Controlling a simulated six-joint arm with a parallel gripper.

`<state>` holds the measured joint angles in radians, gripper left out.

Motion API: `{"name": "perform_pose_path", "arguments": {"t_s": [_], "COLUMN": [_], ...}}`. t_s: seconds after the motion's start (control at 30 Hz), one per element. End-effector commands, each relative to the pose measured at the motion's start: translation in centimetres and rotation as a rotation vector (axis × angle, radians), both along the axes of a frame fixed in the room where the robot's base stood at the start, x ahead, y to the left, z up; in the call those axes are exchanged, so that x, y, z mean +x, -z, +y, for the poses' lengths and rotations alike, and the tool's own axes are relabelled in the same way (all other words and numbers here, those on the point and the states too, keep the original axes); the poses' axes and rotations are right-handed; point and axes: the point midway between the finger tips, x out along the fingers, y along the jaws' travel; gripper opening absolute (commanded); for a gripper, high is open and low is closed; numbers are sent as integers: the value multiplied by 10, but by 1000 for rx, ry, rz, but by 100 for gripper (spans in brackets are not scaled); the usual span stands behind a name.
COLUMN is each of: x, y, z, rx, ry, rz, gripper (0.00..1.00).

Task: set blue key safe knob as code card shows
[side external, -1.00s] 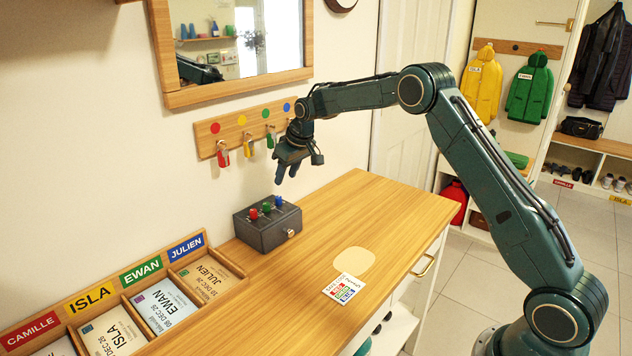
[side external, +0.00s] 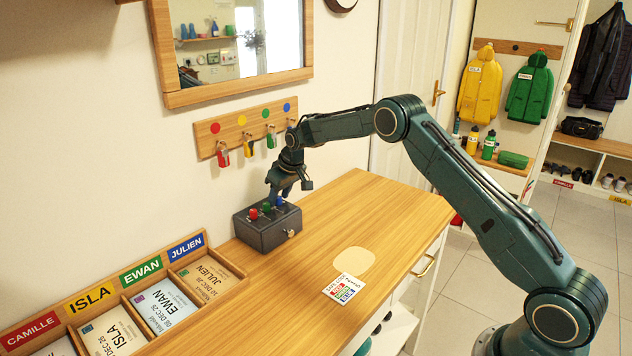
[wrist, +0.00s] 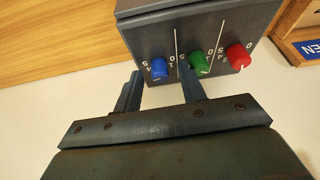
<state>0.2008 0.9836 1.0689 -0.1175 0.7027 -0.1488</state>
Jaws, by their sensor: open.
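The dark grey key safe (side external: 266,226) stands on the wooden counter against the wall. Its top carries a red knob (side external: 253,214), a green knob (side external: 266,207) and a blue knob (side external: 278,201). My gripper (side external: 284,192) is open just above the blue knob. In the wrist view, my gripper (wrist: 160,88) has one finger left of the blue knob (wrist: 159,68) and the other between the blue and green knobs. Small white digits surround the knobs; the blue knob's exact setting is unclear. The code card (side external: 343,288) lies on the counter, with coloured marks too small to read.
A key rack (side external: 240,131) with hanging keys is on the wall behind the safe. A tray (side external: 205,313) with named compartments lies at the left.

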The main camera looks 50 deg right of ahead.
Motion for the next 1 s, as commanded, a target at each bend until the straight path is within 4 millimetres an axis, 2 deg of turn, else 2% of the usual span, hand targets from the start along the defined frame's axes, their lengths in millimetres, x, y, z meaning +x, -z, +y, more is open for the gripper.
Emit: {"name": "perform_pose_path", "arguments": {"t_s": [0.07, 0.27, 0.57, 1.0], "x": [0, 0, 0, 1], "y": [0, 0, 0, 0], "z": [0, 0, 1, 3], "rx": [0, 0, 1, 2], "ry": [0, 0, 50, 386], "rz": [0, 0, 1, -1], "gripper": [41, 1, 0, 0]}}
